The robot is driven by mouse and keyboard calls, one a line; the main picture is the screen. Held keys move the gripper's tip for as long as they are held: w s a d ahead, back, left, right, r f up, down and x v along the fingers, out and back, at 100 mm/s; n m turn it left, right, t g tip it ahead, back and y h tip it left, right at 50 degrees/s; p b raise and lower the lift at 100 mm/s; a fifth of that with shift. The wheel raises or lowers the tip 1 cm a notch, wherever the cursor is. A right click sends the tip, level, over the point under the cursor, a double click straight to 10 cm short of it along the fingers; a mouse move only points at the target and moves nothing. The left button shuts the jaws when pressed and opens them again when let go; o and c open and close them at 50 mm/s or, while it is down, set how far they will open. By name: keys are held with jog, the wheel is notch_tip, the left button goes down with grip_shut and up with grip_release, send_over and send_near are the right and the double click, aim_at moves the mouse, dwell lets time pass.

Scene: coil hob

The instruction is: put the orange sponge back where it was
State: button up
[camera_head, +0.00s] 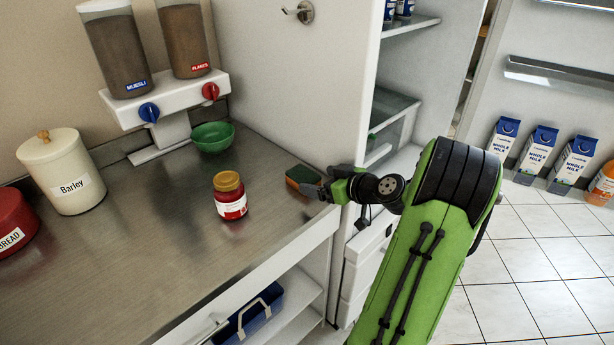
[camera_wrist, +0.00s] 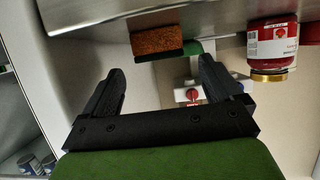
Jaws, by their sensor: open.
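My gripper (camera_head: 322,181) is open and empty at the counter's right edge, right beside the sponge. In the wrist view the sponge lies ahead of my open fingers (camera_wrist: 160,70), roughly in line with the gap between them. Its near end is partly hidden by my gripper in the head view.
A red jar with a gold lid (camera_head: 230,195) stands left of the sponge. A green bowl (camera_head: 213,136), a cereal dispenser (camera_head: 165,105), a Barley canister (camera_head: 62,172) and a red bread tin (camera_head: 12,222) stand farther left. Open shelves (camera_head: 400,100) are behind the panel.

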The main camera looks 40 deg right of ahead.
jog(key=v, duration=0.5)
jog(key=w+a, duration=0.1)
jog(key=a, duration=0.1)
jog(key=w+a+n+g+y, duration=0.1)
jog(key=a, duration=0.2)
jog(key=w+a+g, duration=0.1)
jog(key=a, duration=0.1)
jog(key=shift+a+r+y, duration=0.3)
jog(key=shift+r+y, duration=0.1)
jog(key=a+g, duration=0.1)
jog(key=a, duration=0.3)
jog(key=a+r+n+g, duration=0.1)
jog(key=a, duration=0.3)
jog(key=a+g, duration=0.1)
jog(key=a, duration=0.3)
jog(key=shift+s+a+r+g, duration=0.1)
jog(key=shift+s+r+g, duration=0.05)
jog(key=shift+s+g, duration=0.2)
jog(key=s+a+r+m+g+h, duration=0.1)
jog(key=s+a, duration=0.4)
jog(key=s, duration=0.3)
jog(key=s+a+r+m+g+h, duration=0.1)
jog(key=s+a, duration=0.4)
jog(key=s, duration=0.4)
jog(key=shift+a+r, duration=0.35)
jog(key=shift+a, duration=0.05)
